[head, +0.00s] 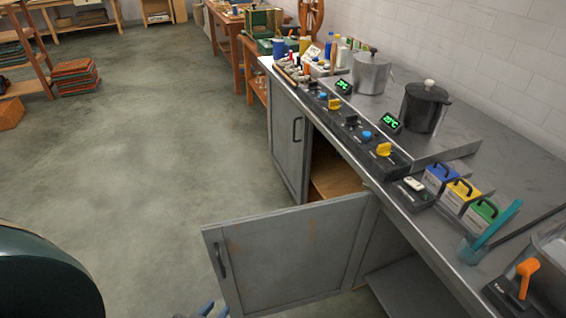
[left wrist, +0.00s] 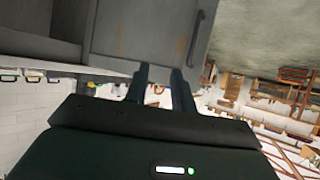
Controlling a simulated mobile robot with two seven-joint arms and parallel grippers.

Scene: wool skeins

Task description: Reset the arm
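My left gripper (head: 208,309) shows only as bluish-grey tips at the bottom edge of the head view, just left of the open cabinet door (head: 300,255). In the left wrist view its two dark fingers (left wrist: 160,78) are apart with nothing held between them. The picture there looks upside down. The grey cabinet door (left wrist: 150,32) with its dark handle (left wrist: 196,35) lies beyond the fingertips. I cannot tell whether the gripper touches the door. My right gripper is in neither view.
A steel counter (head: 455,240) runs along the right wall, with a black pot (head: 424,108), a steel pot (head: 370,73), knobs and coloured boxes. The swung-out door juts into the floor space. Open floor (head: 150,150) lies left; stacked textiles (head: 75,77) stand far left.

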